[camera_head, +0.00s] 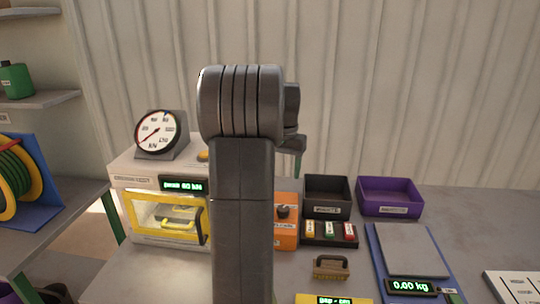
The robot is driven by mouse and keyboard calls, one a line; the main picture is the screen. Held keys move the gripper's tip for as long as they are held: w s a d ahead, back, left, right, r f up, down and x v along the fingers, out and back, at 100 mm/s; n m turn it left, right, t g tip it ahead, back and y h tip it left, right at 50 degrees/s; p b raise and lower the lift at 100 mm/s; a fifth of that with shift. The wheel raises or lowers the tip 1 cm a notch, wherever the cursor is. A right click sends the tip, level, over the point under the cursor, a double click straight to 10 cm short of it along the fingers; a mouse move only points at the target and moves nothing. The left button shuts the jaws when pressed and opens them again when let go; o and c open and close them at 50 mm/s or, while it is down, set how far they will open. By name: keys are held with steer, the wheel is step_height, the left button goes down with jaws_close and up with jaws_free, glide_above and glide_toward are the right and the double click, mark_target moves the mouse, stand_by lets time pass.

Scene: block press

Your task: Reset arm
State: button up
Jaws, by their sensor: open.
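My arm stands upright in the middle of the view, with a thick ribbed grey joint at its top. Darker grey parts of it show just to the right of that joint, in front of the wall. My gripper's fingers do not show; the arm hides whatever lies behind it. I see nothing held.
Shelves stand left.

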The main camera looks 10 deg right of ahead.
mark_target(283, 208)
step_height(283, 208, down, 14)
steer(key=shift+r+p, duration=0.2)
steer(key=shift+p, duration=0.1)
stand_by(0.4)
